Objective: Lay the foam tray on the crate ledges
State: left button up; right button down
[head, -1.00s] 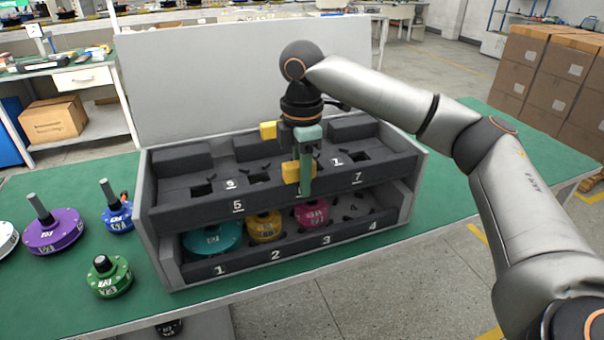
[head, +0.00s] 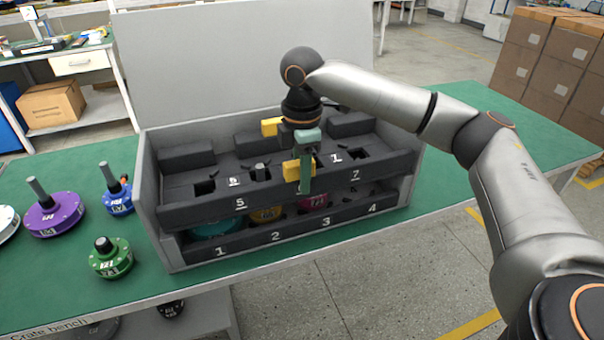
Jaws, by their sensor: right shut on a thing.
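The foam tray (head: 205,213) is dark, with square openings and numbers such as 5 and 7 on it. My right gripper (head: 300,180), with yellow and green parts at its end, is shut on the tray near its middle front. The tray is inside the open grey crate (head: 150,190), above the lower layer marked 1 to 4 (head: 290,235). My left gripper is not in view.
Teal, yellow and pink motors (head: 313,200) sit in the lower layer, partly covered. Purple (head: 55,215), blue (head: 118,198) and green (head: 110,260) motors stand left of the crate on the green bench. A pale panel (head: 230,60) rises behind the crate.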

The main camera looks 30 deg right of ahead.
jog(key=shift+f, duration=0.6)
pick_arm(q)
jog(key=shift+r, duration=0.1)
pick_arm(e)
jog(key=c, duration=0.6)
grip_release()
jog(key=shift+o, duration=0.2)
notch_tip(320, 180, up, 12)
jog(key=p, duration=0.2)
jog(key=shift+f+p, duration=0.15)
jog(key=shift+p, duration=0.15)
jog(key=shift+r, duration=0.45)
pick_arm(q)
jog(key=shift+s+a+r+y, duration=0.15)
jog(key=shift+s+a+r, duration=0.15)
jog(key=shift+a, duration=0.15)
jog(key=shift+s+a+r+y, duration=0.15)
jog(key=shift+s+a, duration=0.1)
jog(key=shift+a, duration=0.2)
